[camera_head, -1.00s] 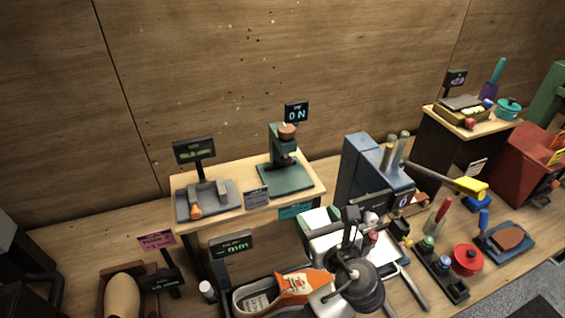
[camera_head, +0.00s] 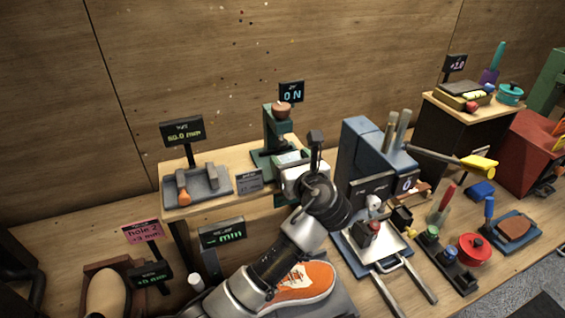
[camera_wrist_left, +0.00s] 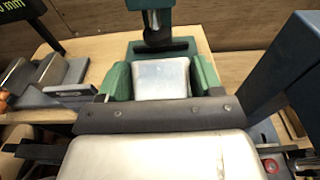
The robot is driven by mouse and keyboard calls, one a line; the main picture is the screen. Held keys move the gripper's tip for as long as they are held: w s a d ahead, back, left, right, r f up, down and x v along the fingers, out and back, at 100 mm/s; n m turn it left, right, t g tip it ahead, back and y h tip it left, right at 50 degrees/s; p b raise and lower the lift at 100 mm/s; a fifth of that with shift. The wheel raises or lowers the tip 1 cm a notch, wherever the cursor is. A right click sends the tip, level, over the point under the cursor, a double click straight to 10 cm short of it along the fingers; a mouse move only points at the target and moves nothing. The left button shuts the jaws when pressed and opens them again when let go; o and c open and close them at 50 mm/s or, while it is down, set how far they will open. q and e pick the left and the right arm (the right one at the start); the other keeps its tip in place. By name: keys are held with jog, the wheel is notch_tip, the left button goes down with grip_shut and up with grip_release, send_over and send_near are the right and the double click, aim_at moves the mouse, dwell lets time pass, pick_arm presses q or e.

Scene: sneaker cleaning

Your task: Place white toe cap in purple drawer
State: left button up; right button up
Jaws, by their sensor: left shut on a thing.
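My left gripper (camera_head: 289,159) reaches up from the bottom of the head view to the front of the green press. In the left wrist view its green fingers (camera_wrist_left: 160,82) are shut on a pale, whitish piece that looks like the white toe cap (camera_wrist_left: 160,75). The piece is held between the two fingers, in front of the green press (camera_wrist_left: 155,20). I cannot tell whether it touches the press plate. No purple drawer can be made out in either view. My right gripper is not in view.
The green press (camera_head: 275,130) and a grey fixture (camera_head: 203,187) stand on a raised wooden shelf. A tall blue machine (camera_head: 365,150) stands close to the right of my left arm. An orange sneaker (camera_head: 305,283) lies below the arm. Several tools crowd the right side.

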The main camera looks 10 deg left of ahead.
pick_arm(q)
jog(key=shift+w+a, duration=0.3)
jog(key=shift+w, duration=0.15)
jog(key=b+x, duration=0.2)
jog(key=x, duration=0.1)
jog(key=b+x, duration=0.1)
jog(key=shift+w+a+f+b, duration=0.1)
jog(key=shift+f+b, duration=0.25)
jog(key=shift+r, duration=0.15)
jog(key=o, duration=1)
